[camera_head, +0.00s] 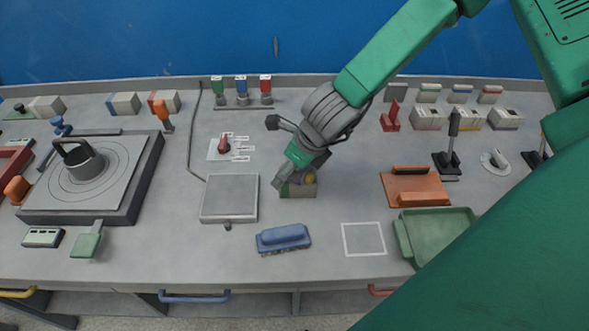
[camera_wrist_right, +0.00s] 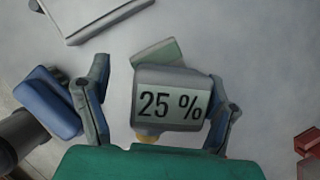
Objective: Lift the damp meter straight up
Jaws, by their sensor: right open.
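The damp meter (camera_head: 300,190) is a small grey block on the bench near the middle, partly hidden by my right gripper in the head view. In the right wrist view the meter (camera_wrist_right: 168,100) has a pale face reading "25 %" and a greenish part behind it. My right gripper (camera_wrist_right: 158,72) is open, with one finger on each side of the meter. A gap shows between the left finger and the meter; the right finger is very close to it, and I cannot tell whether it touches. My left gripper is not in view.
A grey square plate (camera_head: 229,198) lies left of the meter. A blue brush-like block (camera_head: 284,237) is in front. An empty white outlined square (camera_head: 363,225) is at front right, beside a green tray (camera_head: 436,234). An orange float (camera_head: 415,188) lies further right.

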